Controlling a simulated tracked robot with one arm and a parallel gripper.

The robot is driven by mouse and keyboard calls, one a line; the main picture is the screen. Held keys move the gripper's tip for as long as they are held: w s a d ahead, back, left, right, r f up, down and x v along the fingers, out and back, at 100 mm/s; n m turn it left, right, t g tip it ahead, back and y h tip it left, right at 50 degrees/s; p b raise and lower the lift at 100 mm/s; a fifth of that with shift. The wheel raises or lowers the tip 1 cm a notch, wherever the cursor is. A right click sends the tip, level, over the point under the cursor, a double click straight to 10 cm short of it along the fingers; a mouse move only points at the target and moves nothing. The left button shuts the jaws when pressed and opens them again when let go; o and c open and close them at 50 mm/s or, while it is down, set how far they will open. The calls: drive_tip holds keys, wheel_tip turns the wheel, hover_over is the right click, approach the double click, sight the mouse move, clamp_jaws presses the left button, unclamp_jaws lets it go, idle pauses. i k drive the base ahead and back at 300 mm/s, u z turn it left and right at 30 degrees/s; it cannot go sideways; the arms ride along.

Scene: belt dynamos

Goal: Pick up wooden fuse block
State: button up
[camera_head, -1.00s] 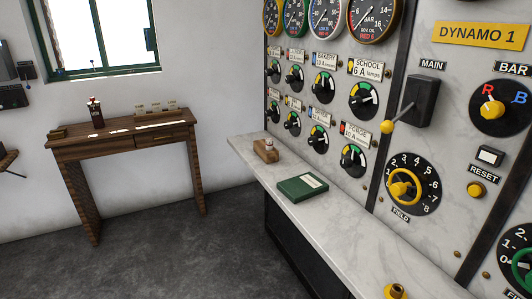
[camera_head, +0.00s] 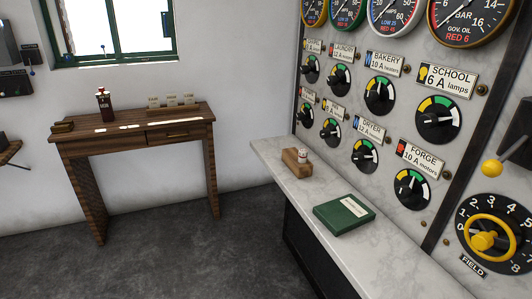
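A small brown wooden block (camera_head: 296,166) sits near the far end of the marble ledge, below the switch panel. A small white piece with a reddish band (camera_head: 302,156) stands at its right side; I cannot tell whether it is set into the block. This looks like the wooden fuse block. My gripper does not show in this view, and nothing touches the block.
A green book (camera_head: 344,215) lies on the marble ledge (camera_head: 395,258), nearer than the block. The switch panel (camera_head: 400,145) rises along the right. A wooden table (camera_head: 97,136) with a dark bottle (camera_head: 104,105) stands against the back wall. The grey floor (camera_head: 190,265) between is clear.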

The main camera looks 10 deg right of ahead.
sight(301, 168)
drive_tip(key=u, duration=0.3)
drive_tip(key=i, duration=2.5)
drive_tip(key=z, duration=0.4)
drive_tip(key=i, duration=0.5)
drive_tip(key=z, duration=0.15)
